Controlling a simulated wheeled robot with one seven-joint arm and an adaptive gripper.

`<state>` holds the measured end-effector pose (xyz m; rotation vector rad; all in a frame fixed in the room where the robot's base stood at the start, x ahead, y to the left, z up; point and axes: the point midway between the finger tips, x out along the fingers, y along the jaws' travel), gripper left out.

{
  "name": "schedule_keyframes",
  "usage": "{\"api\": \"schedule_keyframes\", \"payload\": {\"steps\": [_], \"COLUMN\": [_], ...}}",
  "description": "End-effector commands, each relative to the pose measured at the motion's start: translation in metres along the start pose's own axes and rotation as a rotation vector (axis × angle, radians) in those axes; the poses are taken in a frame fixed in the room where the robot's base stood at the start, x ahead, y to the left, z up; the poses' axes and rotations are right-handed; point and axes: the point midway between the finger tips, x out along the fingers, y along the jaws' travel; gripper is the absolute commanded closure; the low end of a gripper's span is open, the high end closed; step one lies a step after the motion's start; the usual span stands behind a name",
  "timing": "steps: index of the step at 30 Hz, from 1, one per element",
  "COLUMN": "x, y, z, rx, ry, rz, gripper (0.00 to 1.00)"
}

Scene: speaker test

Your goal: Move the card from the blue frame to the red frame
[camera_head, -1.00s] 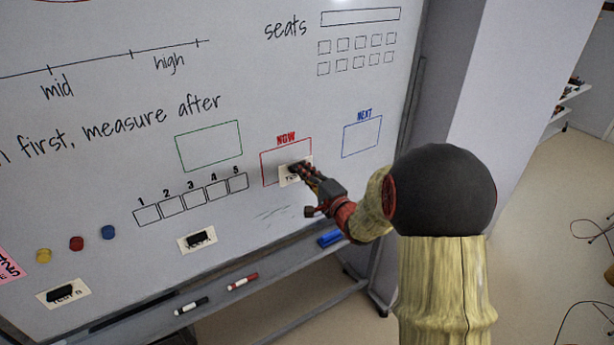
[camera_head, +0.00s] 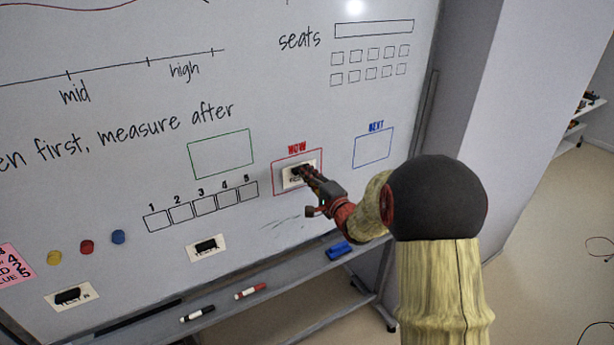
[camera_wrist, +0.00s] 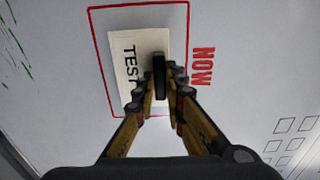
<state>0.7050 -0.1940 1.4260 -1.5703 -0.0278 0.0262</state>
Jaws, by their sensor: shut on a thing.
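The white card (camera_head: 289,182) with a black block (camera_wrist: 159,72) and lettering starting "TEST" is inside the red frame (camera_head: 273,180), labelled NOW, on the whiteboard. In the wrist view the card (camera_wrist: 125,65) lies within the red outline, near its label side. My gripper (camera_head: 304,173) is shut on the card's black block; its fingertips hide part of the card. Whether the card lies flat against the board is hard to tell. The blue frame (camera_head: 372,150), labelled NEXT, is empty, up and right of the red frame.
Two similar cards, one at lower middle (camera_head: 196,254) and one at lower left (camera_head: 89,292), sit on the board. Round magnets, including a blue one (camera_head: 118,236), are at left. The tray below holds markers (camera_head: 250,291) and a blue eraser (camera_head: 339,250).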

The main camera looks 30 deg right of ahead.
Motion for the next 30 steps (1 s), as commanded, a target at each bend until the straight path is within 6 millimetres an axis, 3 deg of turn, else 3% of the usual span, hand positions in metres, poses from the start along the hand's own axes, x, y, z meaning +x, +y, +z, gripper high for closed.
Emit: {"api": "schedule_keyframes", "payload": {"steps": [30], "x": [0.0055], "y": [0.0003], "z": [-0.0001], "rx": [0.0], "ry": [0.0], "rz": [0.001], "gripper": [1.0]}}
